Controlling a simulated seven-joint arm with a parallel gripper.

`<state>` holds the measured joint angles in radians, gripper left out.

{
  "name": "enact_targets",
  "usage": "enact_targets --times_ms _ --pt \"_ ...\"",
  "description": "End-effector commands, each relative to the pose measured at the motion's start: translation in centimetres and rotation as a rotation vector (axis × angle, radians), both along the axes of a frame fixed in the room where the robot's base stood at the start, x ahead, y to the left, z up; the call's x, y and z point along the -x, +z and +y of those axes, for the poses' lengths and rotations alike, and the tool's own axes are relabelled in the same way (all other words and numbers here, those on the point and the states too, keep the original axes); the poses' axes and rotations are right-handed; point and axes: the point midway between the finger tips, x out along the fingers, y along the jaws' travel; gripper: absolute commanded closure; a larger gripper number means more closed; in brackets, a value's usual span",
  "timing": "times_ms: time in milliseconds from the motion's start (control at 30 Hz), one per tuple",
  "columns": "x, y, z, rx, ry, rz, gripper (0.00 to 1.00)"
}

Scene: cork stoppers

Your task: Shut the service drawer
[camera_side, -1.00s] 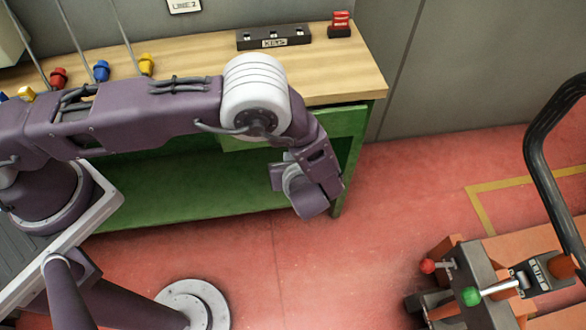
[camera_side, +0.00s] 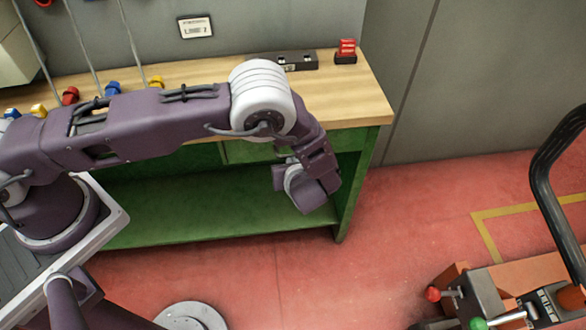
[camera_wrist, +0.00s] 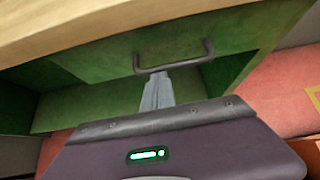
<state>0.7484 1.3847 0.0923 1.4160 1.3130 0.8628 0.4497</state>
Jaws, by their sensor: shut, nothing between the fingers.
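The service drawer has a green front (camera_wrist: 115,55) with a dark bar handle (camera_wrist: 172,62) in the wrist view. It sits under the wooden bench top, and I see no clear gap between them. In the side view a strip of the drawer front (camera_side: 245,151) shows beneath the bench edge, and my arm covers much of it. My gripper (camera_wrist: 157,82) is shut and empty, its fingers pointing at the drawer front just below the handle. I cannot tell whether the tips touch. In the side view the fingertips are hidden behind the wrist.
The wooden bench top (camera_side: 350,100) carries a dark block (camera_side: 285,61), a red stack (camera_side: 346,50) and coloured stoppers along the left. A green shelf (camera_side: 190,193) lies below. Orange equipment with levers (camera_side: 475,300) stands at lower right. The red floor (camera_side: 390,215) between is clear.

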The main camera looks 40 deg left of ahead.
Motion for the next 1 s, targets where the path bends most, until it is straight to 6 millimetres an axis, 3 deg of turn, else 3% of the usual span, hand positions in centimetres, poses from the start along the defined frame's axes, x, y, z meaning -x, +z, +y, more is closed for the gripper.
enact_targets --times_ms 267,467,600,800,933,1000 --pt "-0.3 0.0 0.5 -0.01 0.0 -0.007 1.0" --pt "3.0 -0.7 -3.1 -0.002 -0.006 -0.003 1.0" --pt "5.3 2.3 -5.6 0.001 -0.003 -0.005 1.0" --pt "7.7 4.7 -7.9 0.0 -0.002 -0.003 1.0" --pt "8.2 5.9 -8.3 0.012 0.018 -0.006 1.0" --pt "7.9 8.3 -7.6 0.069 0.1 -0.024 1.0"
